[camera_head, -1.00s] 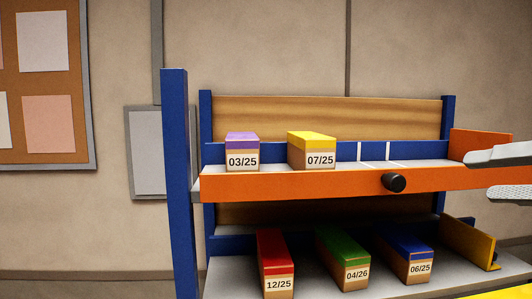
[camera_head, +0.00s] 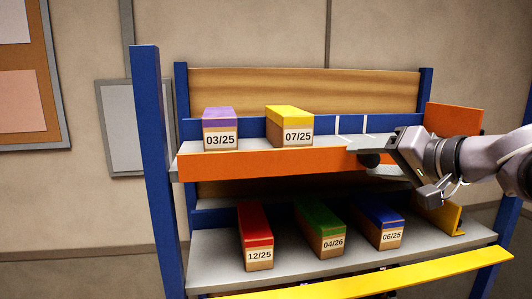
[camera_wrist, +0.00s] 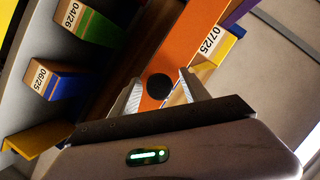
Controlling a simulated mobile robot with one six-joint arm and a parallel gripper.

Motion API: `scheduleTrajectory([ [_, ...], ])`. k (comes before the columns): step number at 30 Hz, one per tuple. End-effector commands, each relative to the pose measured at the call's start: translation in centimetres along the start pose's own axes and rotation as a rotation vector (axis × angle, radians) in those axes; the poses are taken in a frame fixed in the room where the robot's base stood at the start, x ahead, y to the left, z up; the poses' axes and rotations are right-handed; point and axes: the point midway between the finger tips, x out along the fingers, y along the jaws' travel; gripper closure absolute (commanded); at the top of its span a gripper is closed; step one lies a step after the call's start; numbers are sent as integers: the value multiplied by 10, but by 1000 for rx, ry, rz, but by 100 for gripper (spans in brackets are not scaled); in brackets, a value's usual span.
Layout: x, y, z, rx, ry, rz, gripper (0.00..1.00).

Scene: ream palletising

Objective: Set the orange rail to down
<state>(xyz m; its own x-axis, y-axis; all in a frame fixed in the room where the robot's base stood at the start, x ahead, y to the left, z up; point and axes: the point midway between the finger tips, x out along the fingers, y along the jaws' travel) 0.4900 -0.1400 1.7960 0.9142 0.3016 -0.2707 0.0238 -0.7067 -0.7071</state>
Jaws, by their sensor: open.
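The orange rail (camera_head: 255,164) runs along the front edge of the upper shelf, and its right part is hidden behind my gripper and arm. It also shows in the wrist view (camera_wrist: 185,42). Its round black knob (camera_head: 369,160) sticks out of its front face. In the wrist view the knob (camera_wrist: 159,87) lies between my two fingertips. My gripper (camera_wrist: 160,84) is open, with one finger on each side of the knob; I cannot tell whether either touches it. In the head view my gripper (camera_head: 372,153) reaches in from the right.
Purple (camera_head: 220,130) and yellow (camera_head: 290,126) boxes stand on the upper shelf. Red (camera_head: 255,236), green (camera_head: 320,228) and blue (camera_head: 382,224) boxes stand on the lower shelf. A yellow rail (camera_head: 370,276) crosses the lower front. A blue post (camera_head: 157,170) stands at left.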

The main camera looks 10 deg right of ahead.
Motion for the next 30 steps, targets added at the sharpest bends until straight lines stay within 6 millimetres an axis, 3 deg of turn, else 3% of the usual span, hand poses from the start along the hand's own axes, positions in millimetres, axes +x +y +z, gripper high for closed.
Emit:
scheduleTrajectory([
  [2,0,0,0,0,0,0,48],
  [10,0,0,0,0,0,0,100],
  [30,-1,0,0,0,0,0,100],
])
